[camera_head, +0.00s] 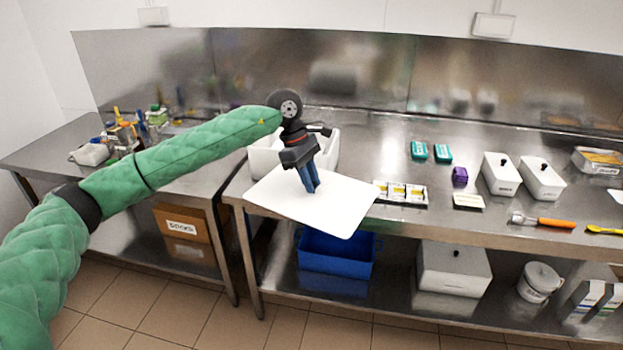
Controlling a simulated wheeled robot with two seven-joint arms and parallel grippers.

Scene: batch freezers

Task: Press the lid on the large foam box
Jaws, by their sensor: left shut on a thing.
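The large foam box (262,157) is white and stands on the steel table at its left end, partly hidden behind my left gripper and the lid. The lid is a flat white panel (338,210), tilted in the picture, in front of the box and over the table's front edge. My left gripper (312,189) points down at the middle of the lid, its dark blue fingers shut on it. The exact grip point is hidden by the fingers. The lid appears apart from the box's rim. My right gripper is not in view.
On the table to the right are a tray of vials (402,194), teal boxes (419,150), a purple block (460,175), two small white lidded boxes (501,175) and an orange-handled tool (555,223). A blue bin (335,258) sits on the shelf below.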

